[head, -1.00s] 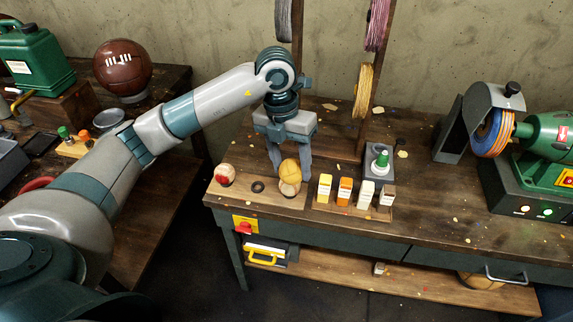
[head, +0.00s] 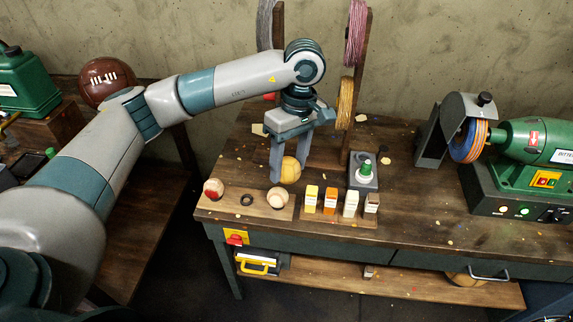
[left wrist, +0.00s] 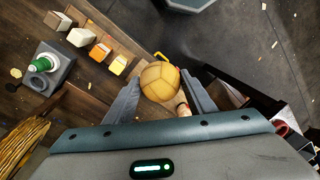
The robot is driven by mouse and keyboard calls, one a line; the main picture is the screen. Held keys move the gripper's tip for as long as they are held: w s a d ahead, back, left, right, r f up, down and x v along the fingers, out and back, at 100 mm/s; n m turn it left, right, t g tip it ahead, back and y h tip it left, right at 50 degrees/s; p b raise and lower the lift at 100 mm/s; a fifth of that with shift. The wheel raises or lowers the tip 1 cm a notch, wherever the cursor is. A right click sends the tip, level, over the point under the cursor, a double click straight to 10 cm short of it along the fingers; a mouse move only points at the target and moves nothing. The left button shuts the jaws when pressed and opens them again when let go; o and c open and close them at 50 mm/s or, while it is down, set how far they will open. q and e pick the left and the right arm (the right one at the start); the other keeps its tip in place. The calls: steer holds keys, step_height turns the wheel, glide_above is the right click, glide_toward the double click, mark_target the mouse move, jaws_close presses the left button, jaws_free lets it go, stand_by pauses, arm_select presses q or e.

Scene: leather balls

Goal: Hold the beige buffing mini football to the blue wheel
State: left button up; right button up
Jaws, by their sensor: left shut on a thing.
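My left gripper (head: 289,174) is shut on a yellow-tan panelled mini football (head: 290,170), the ball that best fits the beige one. It holds the ball above the workbench, just behind the small wooden board at the bench's front left. In the left wrist view the ball (left wrist: 160,82) sits between the two fingers. The blue wheel (head: 467,142) has an orange edge and sits on the left end of the green grinder (head: 530,150), far right of the gripper. A guard partly covers it. My right gripper is not in view.
The board (head: 262,207) carries a red-and-cream ball (head: 213,188) and a cream ball (head: 277,198) with an empty hole between. Several coloured blocks and a grey stand with a green-topped bottle (head: 364,172) are right of it. A spool rack (head: 352,90) rises behind.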

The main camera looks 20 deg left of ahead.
mark_target(289, 159)
arm_select(q)
steer(key=m, duration=0.1)
steer(key=r+m, duration=0.1)
steer(key=m, duration=0.2)
steer(key=shift+d+r+p, duration=0.1)
steer(key=shift+r+p, duration=0.15)
steer(key=shift+p, duration=0.05)
steer(key=m, duration=0.2)
steer(key=r+m, duration=0.1)
steer(key=shift+m+t+y+p, duration=0.3)
steer(key=shift+m+t, duration=0.1)
steer(key=m, duration=0.2)
steer(key=r+m, duration=0.1)
steer(key=m, duration=0.2)
steer(key=shift+w+r+t+p, duration=0.1)
steer(key=shift+t+p, duration=0.2)
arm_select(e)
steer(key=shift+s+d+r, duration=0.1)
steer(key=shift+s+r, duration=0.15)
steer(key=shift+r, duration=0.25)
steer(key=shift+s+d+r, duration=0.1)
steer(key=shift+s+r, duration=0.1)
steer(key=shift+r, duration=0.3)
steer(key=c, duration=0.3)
arm_select(q)
steer(key=shift+d, duration=0.1)
